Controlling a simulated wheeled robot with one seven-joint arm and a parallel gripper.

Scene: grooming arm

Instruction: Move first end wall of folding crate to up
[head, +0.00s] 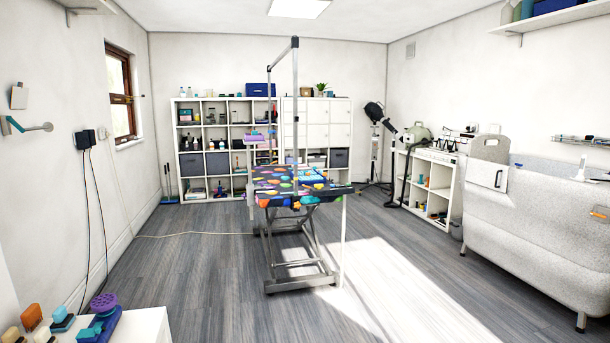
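A flat blue object (318,180) lies on the grooming table (272,187) in the middle of the room. It may be the folding crate, but it is too small and too mixed with the table's colourful pattern to be sure. Its first end wall cannot be made out, nor whether any wall is up or folded down. My gripper is not in view.
Tall grey posts and an overhead bar (295,105) rise around the table. Shelves (219,112) line the back wall, and a grey tub (545,225) stands at the right. A white counter (140,325) is front left. The floor before the table is clear.

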